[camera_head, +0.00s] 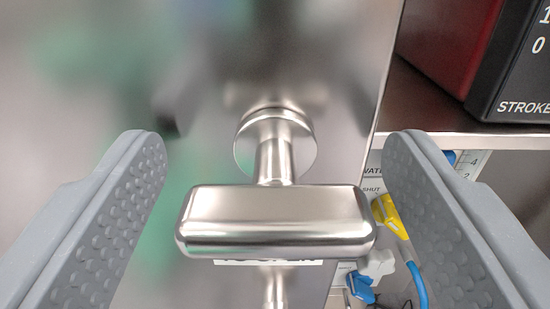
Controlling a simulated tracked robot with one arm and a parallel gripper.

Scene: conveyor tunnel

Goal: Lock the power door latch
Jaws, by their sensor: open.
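The power door latch (275,221) is a shiny metal T-shaped handle in the middle of the view. Its bar lies level, left to right, and its stem runs back to a round boss on a polished metal door (290,55). My gripper (275,165) is open, with one grey padded finger on each side of the handle. Gaps show between the handle and both fingers, so the fingers do not appear to grip it. A white label below the bar is mostly hidden by the handle.
The door's right edge stands beside a red and black unit (480,55) marked STROKE on a shelf (460,138). Behind the right finger are a yellow part (389,215), a blue cable (417,285), a grey knob (377,264) and a panel reading SHUT.

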